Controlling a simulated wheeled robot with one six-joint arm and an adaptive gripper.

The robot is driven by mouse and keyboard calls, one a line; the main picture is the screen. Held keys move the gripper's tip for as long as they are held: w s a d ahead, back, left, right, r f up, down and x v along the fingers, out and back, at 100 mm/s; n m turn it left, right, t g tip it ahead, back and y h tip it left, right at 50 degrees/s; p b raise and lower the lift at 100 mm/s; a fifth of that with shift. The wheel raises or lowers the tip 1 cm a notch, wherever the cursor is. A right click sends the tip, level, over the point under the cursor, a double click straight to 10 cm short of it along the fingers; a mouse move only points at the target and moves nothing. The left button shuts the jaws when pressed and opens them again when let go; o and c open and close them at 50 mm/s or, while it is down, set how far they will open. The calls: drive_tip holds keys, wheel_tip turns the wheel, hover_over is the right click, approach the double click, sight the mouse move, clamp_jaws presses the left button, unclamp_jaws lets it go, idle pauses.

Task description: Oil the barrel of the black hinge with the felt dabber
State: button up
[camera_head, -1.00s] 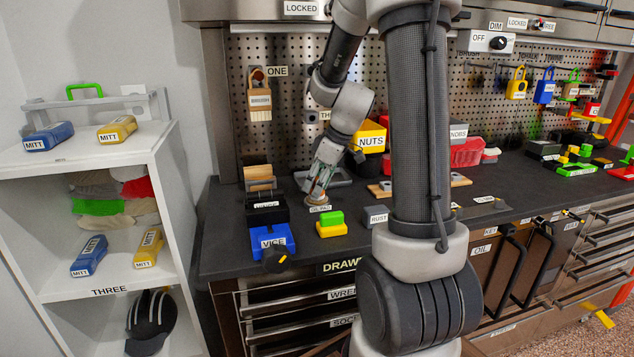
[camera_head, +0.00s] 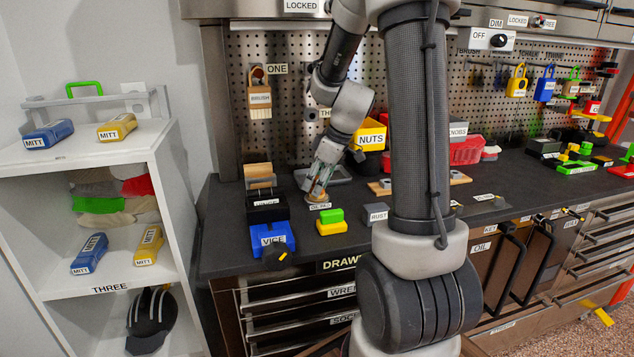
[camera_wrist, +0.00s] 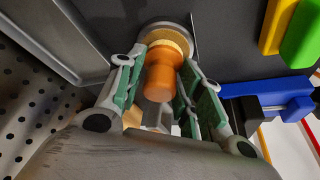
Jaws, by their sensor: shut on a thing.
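The dabber shows in the wrist view as an orange handle (camera_wrist: 160,75) with a pale band at its far end. That end is over a round grey dish (camera_wrist: 152,30), and I cannot tell whether it touches. My gripper (camera_wrist: 158,88) has its green-padded fingers on both sides of the handle, shut on it. In the head view my gripper (camera_head: 318,188) points down at the bench, just behind a small label that seems to read oil pad (camera_head: 320,207). I cannot make out the black hinge for sure; a black block (camera_head: 267,211) with a label stands behind the blue vice (camera_head: 272,240).
A green and yellow block (camera_head: 331,222) stands in front of my gripper. A grey tray (camera_head: 338,176) lies behind it near the pegboard. A yellow nuts bin (camera_head: 370,136) and a grey rust block (camera_head: 376,214) are to the right. The front bench strip is mostly clear.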

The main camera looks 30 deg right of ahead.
sight(317, 177)
drive_tip(key=shift+r, duration=3.5)
